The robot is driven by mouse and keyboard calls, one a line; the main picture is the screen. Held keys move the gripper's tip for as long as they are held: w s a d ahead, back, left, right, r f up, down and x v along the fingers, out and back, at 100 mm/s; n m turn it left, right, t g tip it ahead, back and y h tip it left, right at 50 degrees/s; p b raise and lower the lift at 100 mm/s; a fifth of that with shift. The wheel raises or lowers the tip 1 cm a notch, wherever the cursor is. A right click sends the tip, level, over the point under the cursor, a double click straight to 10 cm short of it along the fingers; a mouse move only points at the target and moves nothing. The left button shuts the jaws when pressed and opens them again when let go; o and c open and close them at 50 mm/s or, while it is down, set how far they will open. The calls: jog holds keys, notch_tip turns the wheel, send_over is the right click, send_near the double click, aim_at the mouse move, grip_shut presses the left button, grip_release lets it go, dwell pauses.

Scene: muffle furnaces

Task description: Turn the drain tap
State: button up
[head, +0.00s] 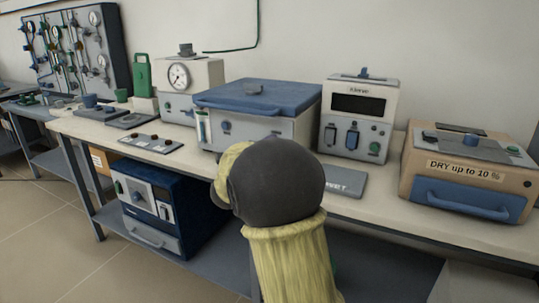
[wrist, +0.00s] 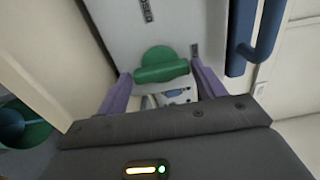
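In the wrist view, a green knob with a bar-shaped front (wrist: 161,66), which looks like the drain tap, sits on a pale grey panel (wrist: 165,18). My gripper (wrist: 162,80) is open, with one purple finger on each side of the green knob. The fingertips are close to it, with a gap visible on both sides; whether they reach around it in depth I cannot tell. Nothing is held. In the head view, my arm blocks the middle, and neither my gripper nor the green knob shows.
A blue handle (wrist: 240,40) stands right of the green knob, and a dark green round part (wrist: 14,124) is at lower left. In the head view, the bench (head: 75,127) carries a blue-lidded box (head: 258,96), a white meter unit (head: 358,117) and a tan oven (head: 467,172).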

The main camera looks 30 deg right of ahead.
jog(key=shift+o, duration=1.1)
jog(key=shift+a+r, duration=0.1)
jog(key=p+v, duration=0.2)
jog(key=v, duration=1.5)
jog(key=shift+p, duration=0.4)
jog(key=shift+s+a, duration=0.1)
